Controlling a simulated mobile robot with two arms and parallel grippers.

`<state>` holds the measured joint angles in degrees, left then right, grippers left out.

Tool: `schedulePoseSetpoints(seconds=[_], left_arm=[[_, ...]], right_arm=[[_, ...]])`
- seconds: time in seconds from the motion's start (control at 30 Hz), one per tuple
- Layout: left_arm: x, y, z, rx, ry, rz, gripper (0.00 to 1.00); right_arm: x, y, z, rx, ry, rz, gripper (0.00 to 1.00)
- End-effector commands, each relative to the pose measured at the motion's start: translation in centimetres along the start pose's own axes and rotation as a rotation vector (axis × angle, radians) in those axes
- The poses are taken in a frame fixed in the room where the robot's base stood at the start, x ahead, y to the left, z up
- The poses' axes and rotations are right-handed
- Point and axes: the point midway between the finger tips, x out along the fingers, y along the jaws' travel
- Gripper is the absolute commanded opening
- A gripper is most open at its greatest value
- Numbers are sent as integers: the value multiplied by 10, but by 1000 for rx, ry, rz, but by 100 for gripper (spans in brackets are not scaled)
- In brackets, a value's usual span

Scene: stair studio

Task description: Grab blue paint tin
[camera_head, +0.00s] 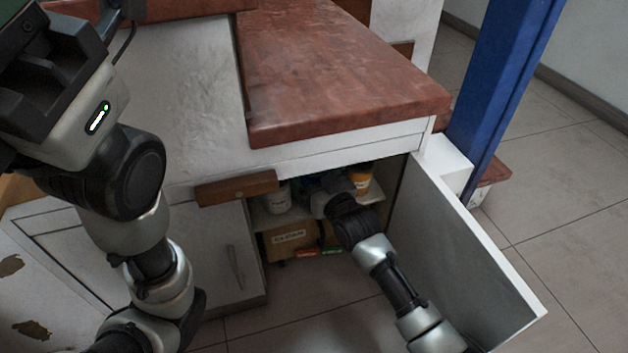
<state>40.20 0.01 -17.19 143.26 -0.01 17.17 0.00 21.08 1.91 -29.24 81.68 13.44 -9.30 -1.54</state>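My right arm reaches into the open cabinet under the stair. Its gripper (318,192) is at the shelf, between a white tin on the left and a yellow-orange container on the right. A dark bluish patch shows around the gripper, but I cannot tell if it is the blue paint tin. The fingers are in shadow and partly hidden by the wrist, so their opening does not show. My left arm is raised at the left of the view, away from the cabinet; its fingertips are not seen.
The white tin (277,197) and yellow-orange container (360,181) flank my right gripper. A cardboard box (290,237) sits below the shelf (262,217). The open cabinet door (450,245) stands right of my arm. Red-brown stair treads (335,80) overhang the opening; a blue post (500,80) rises beyond.

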Motion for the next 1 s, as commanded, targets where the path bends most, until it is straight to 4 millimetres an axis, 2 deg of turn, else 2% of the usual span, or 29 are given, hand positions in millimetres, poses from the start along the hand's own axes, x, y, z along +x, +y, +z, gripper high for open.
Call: schedulePoseSetpoints(seconds=[0.1,0.53,0.83,1.0], left_arm=[[1,0,0,0,0,0,37],[1,0,0,0,1,0,37],[3,0,1,-1,1,0,37],[12,-3,5,-1,0,-1,37]], right_arm=[[0,0,-1,0,0,0,95],[0,0,-1,0,1,0,30],[0,0,-4,-1,4,0,30],[0,0,-16,-1,5,0,30]])
